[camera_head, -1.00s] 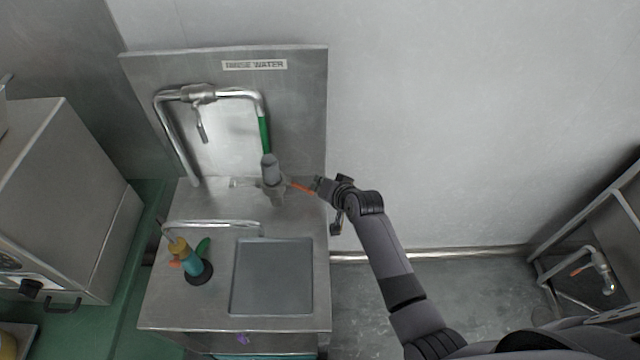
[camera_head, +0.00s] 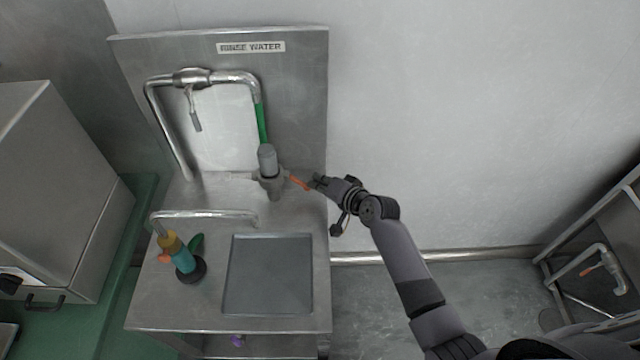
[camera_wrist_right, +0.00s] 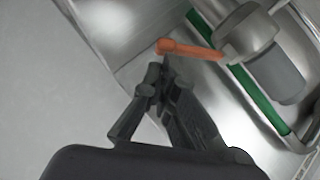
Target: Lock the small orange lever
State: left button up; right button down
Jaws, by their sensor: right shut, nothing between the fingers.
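The small orange lever (camera_head: 299,183) sticks out to the right from a grey cylindrical fitting (camera_head: 268,165) at the back of the steel sink unit. In the right wrist view the orange lever (camera_wrist_right: 190,49) lies just beyond the fingertips and runs to the metal fitting (camera_wrist_right: 250,35). My right gripper (camera_head: 314,181) is at the lever's free end; its fingers (camera_wrist_right: 165,72) are shut with nothing between them. The tips look very close to or touching the lever; I cannot tell which. My left gripper is not in view.
A bent steel pipe with a green section (camera_head: 262,122) runs above the fitting. A teal bottle-like object (camera_head: 183,262) stands at the front left beside the grey basin (camera_head: 268,275). A steel box (camera_head: 60,190) is at the left. The wall right of the unit is clear.

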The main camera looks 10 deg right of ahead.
aim_at(310, 190)
jog(key=f+b, duration=0.1)
jog(key=f+m+y+b, duration=0.1)
jog(key=b, duration=0.1)
jog(key=f+b, duration=0.1)
jog(key=shift+a+t+y+b, duration=0.3)
jog(key=shift+t+y+b, duration=0.05)
jog(key=shift+t+y, duration=0.05)
jog(key=shift+w+a+b, duration=0.15)
jog(key=shift+a+b, duration=0.15)
jog(key=shift+b, duration=0.25)
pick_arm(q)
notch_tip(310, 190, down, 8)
pick_arm(e)
jog(key=shift+a+f+m, duration=0.3)
jog(key=shift+a, duration=0.2)
jog(key=shift+w, duration=0.1)
